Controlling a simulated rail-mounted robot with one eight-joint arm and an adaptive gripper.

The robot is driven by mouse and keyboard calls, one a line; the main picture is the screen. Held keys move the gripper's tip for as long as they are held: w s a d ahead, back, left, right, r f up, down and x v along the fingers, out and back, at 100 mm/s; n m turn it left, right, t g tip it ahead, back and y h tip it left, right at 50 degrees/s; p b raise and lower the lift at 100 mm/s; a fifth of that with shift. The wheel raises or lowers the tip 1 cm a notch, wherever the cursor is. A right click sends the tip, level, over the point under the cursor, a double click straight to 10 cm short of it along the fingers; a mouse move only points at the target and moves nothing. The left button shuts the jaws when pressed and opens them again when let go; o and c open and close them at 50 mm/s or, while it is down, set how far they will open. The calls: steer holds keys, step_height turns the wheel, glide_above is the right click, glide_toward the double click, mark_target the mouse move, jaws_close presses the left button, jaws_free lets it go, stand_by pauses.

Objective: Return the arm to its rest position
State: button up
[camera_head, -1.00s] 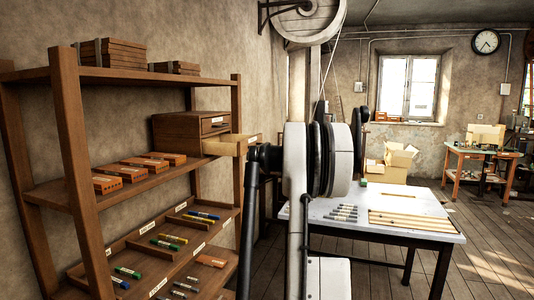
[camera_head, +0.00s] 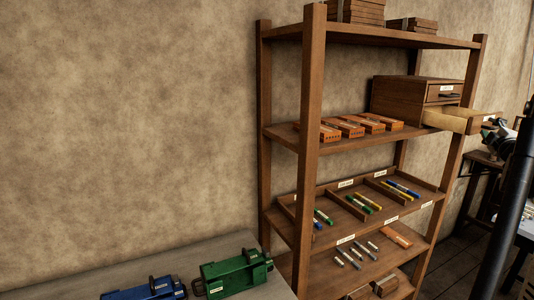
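My gripper is not clearly in view. A dark, slanted bar, possibly part of my own arm or body, crosses the right edge of the head view. A small white and black part shows just behind it, and I cannot tell what it is. The rest of the arm is outside the picture, so its pose is not visible.
A wooden shelf (camera_head: 311,150) with orange boxes and trays of coloured cylinders stands at centre right. Its small drawer (camera_head: 453,120) is pulled out. A green device (camera_head: 236,274) and a blue device (camera_head: 146,290) sit on a grey table (camera_head: 215,252) at the bottom.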

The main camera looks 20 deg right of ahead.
steer(key=w+a+r+m+g+b, duration=0.1)
steer(key=w+a+m, duration=0.2)
steer(key=a, duration=1)
steer(key=w+a+m+g+b, duration=0.1)
steer(key=w+a+m, duration=0.15)
steer(key=a, duration=1.05)
steer(key=a+f+m+y+b, duration=0.1)
steer(key=a+f+m+y, duration=0.2)
steer(key=a, duration=1)
steer(key=s+a+f+g+y, duration=0.2)
steer(key=s+a+f, duration=0.5)
steer(key=a, duration=0.5)
steer(key=s+a+f+n+g+y+b, duration=0.1)
steer(key=s+a+f+y, duration=0.3)
steer(key=s+a+f, duration=0.4)
steer(key=s+a+f+g+y+b, duration=0.1)
steer(key=s+a+f+g+y, duration=0.2)
steer(key=s+a+f, duration=0.4)
steer(key=a+f, duration=0.4)
steer(key=a, duration=0.5)
steer(key=shift+s+a+y, duration=0.15)
steer(key=shift+a+y, duration=0.15)
steer(key=shift+n, duration=0.25)
